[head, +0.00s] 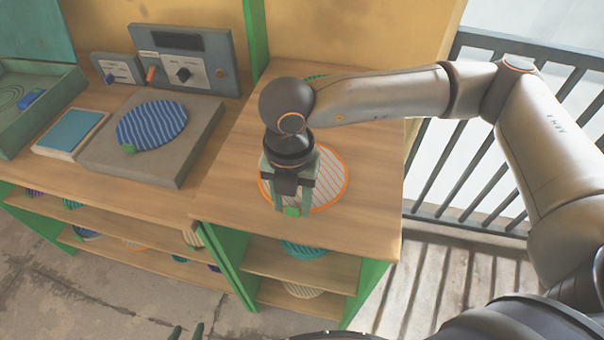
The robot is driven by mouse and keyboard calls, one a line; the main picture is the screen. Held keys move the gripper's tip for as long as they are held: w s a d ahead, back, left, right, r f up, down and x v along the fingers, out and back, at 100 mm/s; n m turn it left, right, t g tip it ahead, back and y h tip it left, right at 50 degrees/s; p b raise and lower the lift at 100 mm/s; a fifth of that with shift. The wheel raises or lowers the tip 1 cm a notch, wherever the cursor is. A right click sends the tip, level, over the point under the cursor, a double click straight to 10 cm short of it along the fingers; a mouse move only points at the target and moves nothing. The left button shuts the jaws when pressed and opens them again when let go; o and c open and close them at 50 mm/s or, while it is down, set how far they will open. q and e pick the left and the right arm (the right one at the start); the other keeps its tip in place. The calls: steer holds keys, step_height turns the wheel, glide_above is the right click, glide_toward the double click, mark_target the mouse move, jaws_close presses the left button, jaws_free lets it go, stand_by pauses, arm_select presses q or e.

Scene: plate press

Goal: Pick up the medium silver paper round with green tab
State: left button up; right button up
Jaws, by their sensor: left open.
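A silver striped paper round (328,178) with an orange rim lies on the wooden top at the right. Its green tab (292,211) shows at the near edge, between the fingertips of my right gripper (292,205). The right gripper points down and covers the round's near left part. Whether its fingers touch the tab or are closed on it cannot be told.
A blue striped round (152,124) with a green tab lies on a grey slab (160,168). A blue pad (70,131) and control boxes (184,62) stand around it. Another round with green (316,77) is partly hidden behind my right arm. Shelves below hold several rounds (303,249).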

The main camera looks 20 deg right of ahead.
jaws_close()
steer(key=shift+r, duration=0.1)
stand_by(0.3)
